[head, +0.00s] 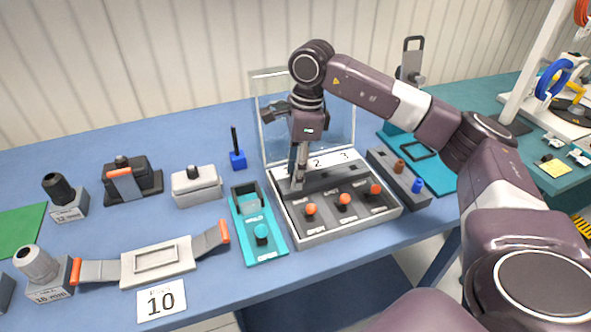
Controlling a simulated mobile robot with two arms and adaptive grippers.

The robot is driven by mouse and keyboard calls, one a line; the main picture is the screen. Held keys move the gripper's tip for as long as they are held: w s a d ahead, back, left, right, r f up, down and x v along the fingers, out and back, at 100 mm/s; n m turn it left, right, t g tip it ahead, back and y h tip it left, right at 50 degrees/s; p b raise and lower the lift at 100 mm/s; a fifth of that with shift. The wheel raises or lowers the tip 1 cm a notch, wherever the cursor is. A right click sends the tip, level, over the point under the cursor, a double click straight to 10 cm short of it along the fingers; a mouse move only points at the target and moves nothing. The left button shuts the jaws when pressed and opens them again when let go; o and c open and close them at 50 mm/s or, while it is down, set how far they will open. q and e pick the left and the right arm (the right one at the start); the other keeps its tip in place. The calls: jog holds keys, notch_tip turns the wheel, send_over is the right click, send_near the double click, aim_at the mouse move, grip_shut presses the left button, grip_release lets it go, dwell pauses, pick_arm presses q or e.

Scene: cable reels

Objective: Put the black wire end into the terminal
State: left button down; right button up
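The terminal box (327,236) is a grey tray with a clear raised lid, a dark strip at the back marked 2 and 3, and several orange knobs. My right gripper (297,181) points down over the left back part of this box, by the dark strip. Its fingers look close together; I cannot tell whether they hold anything. I cannot make out a black wire end at the fingers. A thin black upright piece (235,140) stands in a small blue block left of the box; I cannot tell if it is the wire end. My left gripper is out of view.
A teal tool (262,250) lies just left of the box. A grey strip with brown and blue plugs (399,176) lies to its right. A white clamp plate (158,262) and a card marked 10 (161,300) are at the front left. My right arm covers the right side.

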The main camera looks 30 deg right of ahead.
jog(key=shift+r, duration=0.1)
notch_tip(320, 180, up, 12)
jog(key=d, duration=0.1)
jog(key=shift+s+d, duration=0.15)
jog(key=shift+s, duration=0.15)
dwell(0.5)
